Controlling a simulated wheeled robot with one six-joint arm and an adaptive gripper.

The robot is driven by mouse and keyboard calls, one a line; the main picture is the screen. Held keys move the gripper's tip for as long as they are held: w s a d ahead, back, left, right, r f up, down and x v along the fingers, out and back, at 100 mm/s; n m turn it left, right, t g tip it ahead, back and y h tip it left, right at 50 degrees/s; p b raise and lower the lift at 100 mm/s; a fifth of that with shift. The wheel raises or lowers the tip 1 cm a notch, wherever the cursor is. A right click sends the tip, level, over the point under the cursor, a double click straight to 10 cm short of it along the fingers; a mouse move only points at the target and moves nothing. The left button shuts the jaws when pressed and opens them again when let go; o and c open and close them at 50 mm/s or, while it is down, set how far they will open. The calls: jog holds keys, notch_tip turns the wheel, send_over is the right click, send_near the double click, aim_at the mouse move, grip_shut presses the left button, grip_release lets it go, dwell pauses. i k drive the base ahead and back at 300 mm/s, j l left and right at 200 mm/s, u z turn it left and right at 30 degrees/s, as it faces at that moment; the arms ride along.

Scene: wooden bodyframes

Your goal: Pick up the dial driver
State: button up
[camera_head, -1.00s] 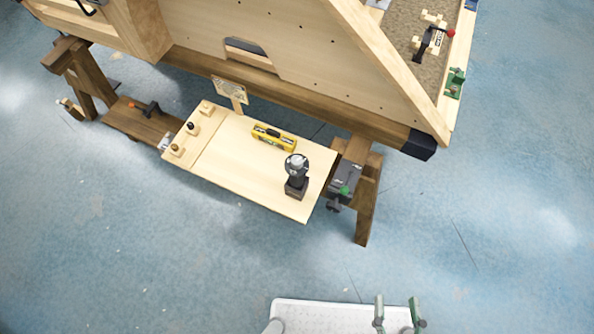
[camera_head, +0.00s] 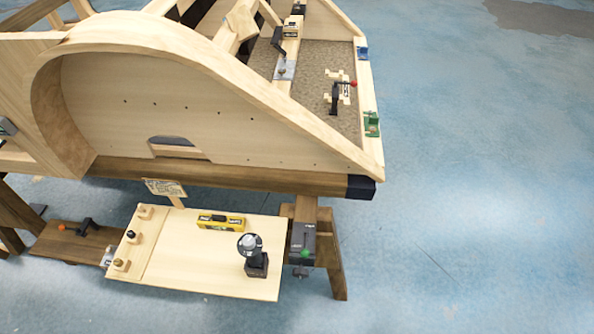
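A black upright tool with a round grey top and a block-like base (camera_head: 252,257) stands on a pale wooden board near its right end. It looks like the dial driver, though it is small and I cannot make out details. Nothing touches it from above. My gripper is not in view.
A dark clamp with a green knob (camera_head: 302,243) sits right of the board. The large wooden bodyframe (camera_head: 200,110) rises behind. Blue floor at right is clear.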

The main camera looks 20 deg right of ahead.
aim_at(255, 258)
jog(key=l+u, duration=0.3)
jog(key=k+l+u, duration=0.25)
jog(key=l, duration=0.2)
jog(key=l+u, duration=0.3)
jog(key=k+l+u, duration=0.3)
jog(key=i+l, duration=0.05)
jog(key=l, duration=0.05)
